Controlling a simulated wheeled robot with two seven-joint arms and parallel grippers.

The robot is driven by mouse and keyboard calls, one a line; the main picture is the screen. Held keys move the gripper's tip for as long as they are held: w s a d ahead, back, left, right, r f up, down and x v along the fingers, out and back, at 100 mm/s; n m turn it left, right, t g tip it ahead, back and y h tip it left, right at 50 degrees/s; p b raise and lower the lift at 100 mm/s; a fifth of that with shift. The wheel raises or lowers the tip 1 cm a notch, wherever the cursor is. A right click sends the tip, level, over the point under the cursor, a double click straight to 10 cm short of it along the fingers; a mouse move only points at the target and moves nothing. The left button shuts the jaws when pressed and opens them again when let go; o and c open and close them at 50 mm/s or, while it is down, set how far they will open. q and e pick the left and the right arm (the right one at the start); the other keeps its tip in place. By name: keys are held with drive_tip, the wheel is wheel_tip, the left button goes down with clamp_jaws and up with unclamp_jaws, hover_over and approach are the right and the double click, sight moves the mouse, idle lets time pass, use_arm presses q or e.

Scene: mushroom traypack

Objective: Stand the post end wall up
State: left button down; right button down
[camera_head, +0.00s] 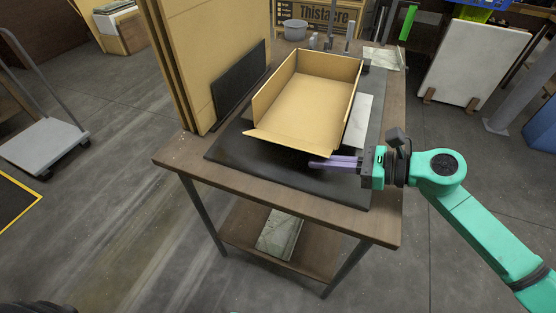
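A tan cardboard tray (310,100) sits on a dark mat on the workbench. Its far end wall (328,66) and both long side walls stand up. Its near end wall (290,140) leans outward and lies low, toward the bench's front edge. No label shows which end is the post end. My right gripper (322,163) has purple fingers pointing left, just in front of the near wall's right corner. The fingers lie close together with nothing visible between them. I cannot tell if they touch the cardboard. My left gripper is out of view.
Tall cardboard sheets (188,60) and a black panel (239,85) stand left of the tray. A white sheet (358,122) lies along its right side. A grey pot (295,29) and small items stand behind.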

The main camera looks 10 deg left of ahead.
sight(309, 147)
drive_tip(key=shift+r, duration=0.4)
drive_tip(key=shift+w+r, duration=0.1)
drive_tip(key=shift+r, duration=0.05)
drive_tip(key=shift+w+r, duration=0.15)
drive_tip(key=shift+r, duration=0.2)
drive_tip(key=shift+d, duration=0.1)
drive_tip(key=shift+r, duration=0.1)
drive_tip(key=shift+w+r, duration=0.4)
drive_tip(key=shift+r, duration=0.05)
drive_tip(key=shift+d, duration=0.1)
